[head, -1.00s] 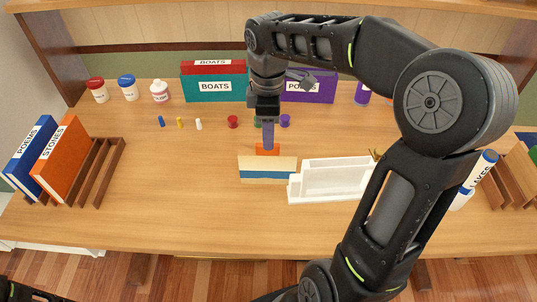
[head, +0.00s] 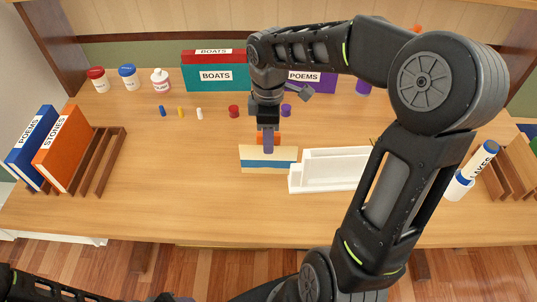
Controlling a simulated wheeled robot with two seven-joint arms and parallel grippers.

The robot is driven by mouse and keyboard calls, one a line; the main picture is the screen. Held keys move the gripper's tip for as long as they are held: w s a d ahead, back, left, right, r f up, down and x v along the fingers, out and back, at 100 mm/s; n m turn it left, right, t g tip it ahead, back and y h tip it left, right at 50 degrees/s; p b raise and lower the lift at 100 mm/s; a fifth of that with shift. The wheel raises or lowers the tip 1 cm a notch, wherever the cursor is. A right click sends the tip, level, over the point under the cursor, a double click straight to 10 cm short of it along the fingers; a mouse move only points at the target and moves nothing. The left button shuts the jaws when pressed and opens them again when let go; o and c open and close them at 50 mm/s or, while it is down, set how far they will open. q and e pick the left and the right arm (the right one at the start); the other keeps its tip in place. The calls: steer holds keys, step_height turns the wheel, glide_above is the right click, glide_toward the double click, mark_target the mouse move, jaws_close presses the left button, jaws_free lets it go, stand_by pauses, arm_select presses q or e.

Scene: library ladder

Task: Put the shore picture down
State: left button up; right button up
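The shore picture (head: 258,164), a cream panel with a blue band, is on the desk near the middle. An orange piece (head: 259,138) shows at its top edge. My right gripper (head: 268,142) is over that orange piece, with one purple-grey finger in front of it and of the picture's upper edge. The other finger is hidden, so I cannot tell whether they press on it. Of my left arm only dark parts show along the bottom left edge. Its gripper is at most a sliver there, too cut off to read.
A white stepped stand (head: 310,180) is close to the picture's right, partly behind my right arm. The BOATS books (head: 216,78) and POEMS book (head: 305,76) stand behind, with small coloured pieces before them. A wooden rack (head: 108,165) is at left. The desk's front left is clear.

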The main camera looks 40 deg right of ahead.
mark_target(253, 159)
steer(key=shift+f, duration=1.5)
jaws_close()
